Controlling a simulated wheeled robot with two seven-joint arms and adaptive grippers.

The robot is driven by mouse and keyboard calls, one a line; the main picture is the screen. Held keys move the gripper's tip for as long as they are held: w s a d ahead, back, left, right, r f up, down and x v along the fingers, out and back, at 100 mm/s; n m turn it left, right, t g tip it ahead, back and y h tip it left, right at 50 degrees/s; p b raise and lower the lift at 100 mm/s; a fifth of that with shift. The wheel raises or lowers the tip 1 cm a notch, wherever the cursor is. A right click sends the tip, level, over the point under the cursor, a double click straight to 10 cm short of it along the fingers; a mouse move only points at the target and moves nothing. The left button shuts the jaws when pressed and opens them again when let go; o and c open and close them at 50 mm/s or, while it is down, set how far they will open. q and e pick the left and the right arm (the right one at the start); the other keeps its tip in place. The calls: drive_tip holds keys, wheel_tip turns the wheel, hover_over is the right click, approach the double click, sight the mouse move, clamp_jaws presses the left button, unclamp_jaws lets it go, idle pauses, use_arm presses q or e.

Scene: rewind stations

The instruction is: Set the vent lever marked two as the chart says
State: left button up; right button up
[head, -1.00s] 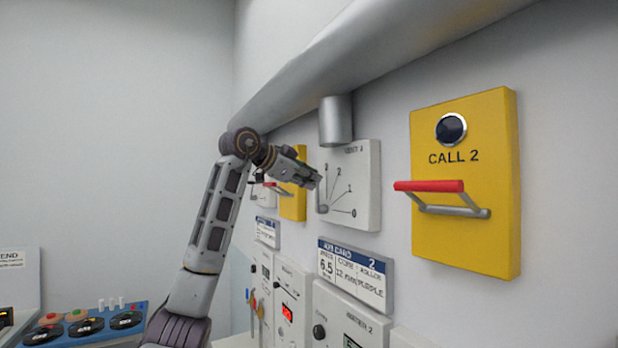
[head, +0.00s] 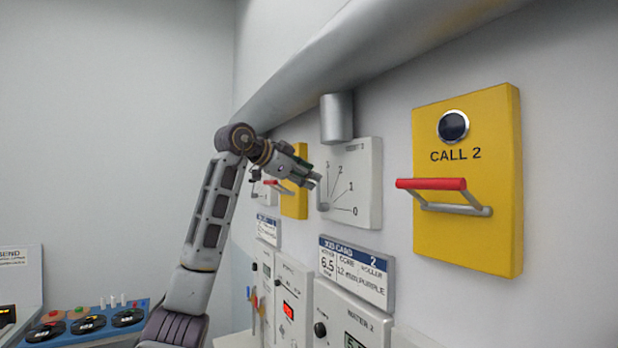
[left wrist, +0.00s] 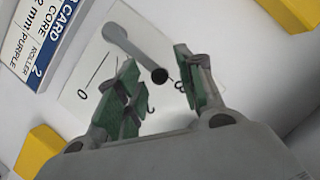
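The vent plate (head: 365,170) is a pale panel on the right wall, with marks 0 to 3 fanned out; its heading is too blurred to read surely. In the left wrist view the plate (left wrist: 75,105) carries a grey lever (left wrist: 130,45) with a dark round end. My left gripper (head: 314,180) is in front of the plate's left edge. In the wrist view its green fingers (left wrist: 157,62) are apart, one on each side of the lever's end. Whether they touch it I cannot tell. The lever's exact setting is unclear. My right gripper is out of view.
A yellow CALL 2 box (head: 465,235) with a red-gripped handle (head: 432,184) juts out right of the plate. A card marked 2 (head: 357,272) hangs below it. A grey pipe (head: 336,118) sits just above. A legend sign (head: 18,270) stands far left.

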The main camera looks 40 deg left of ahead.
use_arm(q)
drive_tip(key=v, duration=1)
drive_tip(key=shift+s+a, duration=0.15)
drive_tip(key=shift+s, duration=0.15)
idle(0.4)
